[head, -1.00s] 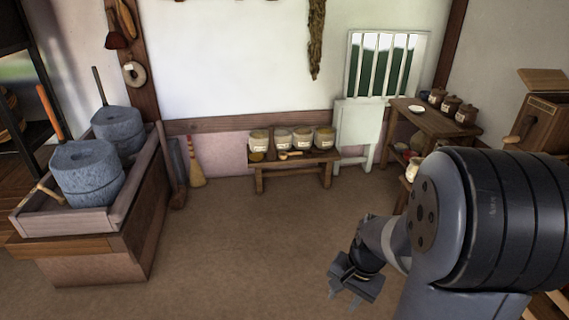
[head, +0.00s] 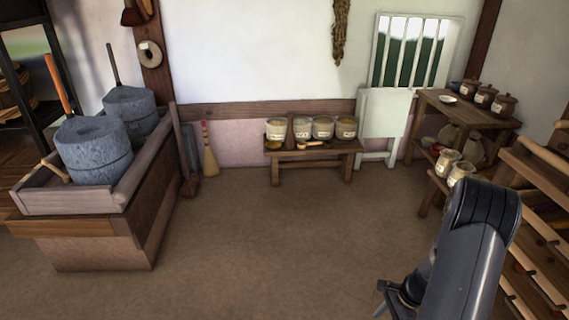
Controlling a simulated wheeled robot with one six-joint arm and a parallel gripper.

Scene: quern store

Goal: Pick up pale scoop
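The pale scoop (head: 311,145) lies on the front part of the low wooden bench (head: 318,152) against the back wall, in front of several labelled tubs. It is small in the picture and looks like light wood. My gripper (head: 379,300) is at the lower right, over the floor, far in front of the bench. Its fingers look apart, with nothing seen between them. Part of the gripper is hidden behind my arm.
Stone querns (head: 94,150) stand in a wooden trough at left. A broom (head: 209,155) leans by the wall. A white folding table (head: 383,115) stands right of the bench. A shelf table (head: 468,112) with jars and a slatted rack are at right. The middle floor is clear.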

